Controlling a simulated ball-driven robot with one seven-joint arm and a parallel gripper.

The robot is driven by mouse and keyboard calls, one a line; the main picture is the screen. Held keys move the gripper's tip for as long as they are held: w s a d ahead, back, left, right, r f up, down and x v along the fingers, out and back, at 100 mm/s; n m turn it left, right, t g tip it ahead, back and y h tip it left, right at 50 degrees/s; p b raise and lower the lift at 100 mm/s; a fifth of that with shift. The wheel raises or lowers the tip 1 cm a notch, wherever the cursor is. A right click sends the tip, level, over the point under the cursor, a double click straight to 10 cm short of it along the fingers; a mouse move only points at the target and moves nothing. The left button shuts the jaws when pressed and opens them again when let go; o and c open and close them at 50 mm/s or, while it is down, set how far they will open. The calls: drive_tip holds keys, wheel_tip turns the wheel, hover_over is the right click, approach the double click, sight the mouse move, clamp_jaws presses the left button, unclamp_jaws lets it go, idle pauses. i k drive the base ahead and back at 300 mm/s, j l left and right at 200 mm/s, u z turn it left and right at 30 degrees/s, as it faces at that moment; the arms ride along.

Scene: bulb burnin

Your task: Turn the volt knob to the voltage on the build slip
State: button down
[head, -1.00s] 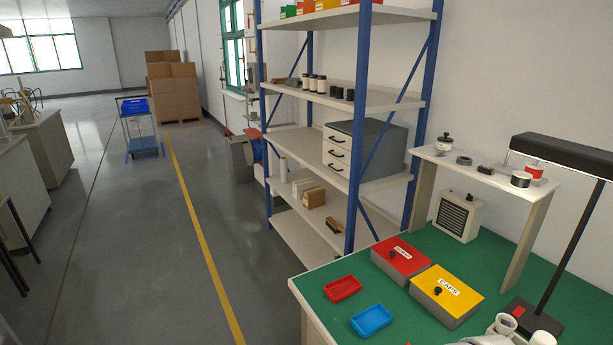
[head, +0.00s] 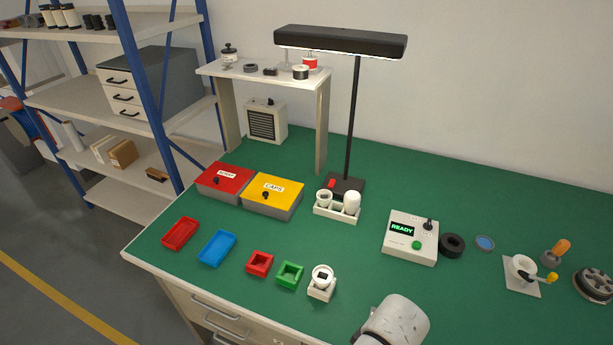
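A pale box (head: 398,249) with a lit display reading "READY" sits on the green bench right of centre. It has a green button (head: 417,245) and a small black knob or lever (head: 428,225) on top. I cannot tell whether this black part is the volt knob, and no voltage marking is readable. I cannot make out a build slip. My gripper is not in view; a white rounded part of my arm (head: 396,322) shows at the bottom edge, in front of the box.
A lamp (head: 340,39) stands behind a white holder (head: 336,216) with bulb-like pieces. Red (head: 222,181) and yellow (head: 271,192) lidded boxes, trays and small square holders fill the left. A black ring (head: 452,245) and a crank fixture (head: 522,274) are right. The back right of the bench (head: 480,190) is clear.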

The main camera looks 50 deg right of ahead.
sight(427, 225)
drive_tip(key=z, duration=1.25)
